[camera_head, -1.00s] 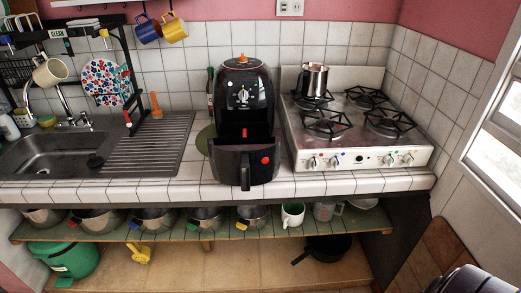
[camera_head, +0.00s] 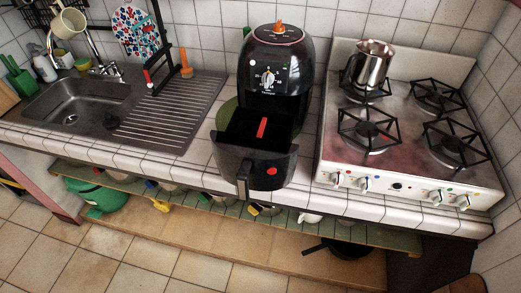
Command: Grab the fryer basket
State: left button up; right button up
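The black air fryer (camera_head: 277,65) stands on the tiled counter between the sink and the stove. Its fryer basket (camera_head: 226,160) is slid out toward me and open at the top. A red strip shows inside it, and a red round mark is on its front. The basket's handle (camera_head: 243,180) points forward past the counter's front edge. Neither of my grippers can be made out in the view, and nothing is touching the basket.
The stove (camera_head: 345,170) stands close on the right, with a metal pot (camera_head: 372,65) on a back burner. The sink (camera_head: 75,105) and its ribbed drainboard are on the left. A low shelf (camera_head: 185,203) below holds pans. The tiled floor (camera_head: 130,255) in front is clear.

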aim_at(263, 129)
jog(key=i+j+u, duration=0.2)
jog(key=j, duration=0.2)
jog(key=i+j+u, duration=0.15)
jog(key=j, duration=0.3)
jog(key=i+j+u, duration=0.2)
jog(key=i+j, duration=0.05)
jog(key=j, duration=0.1)
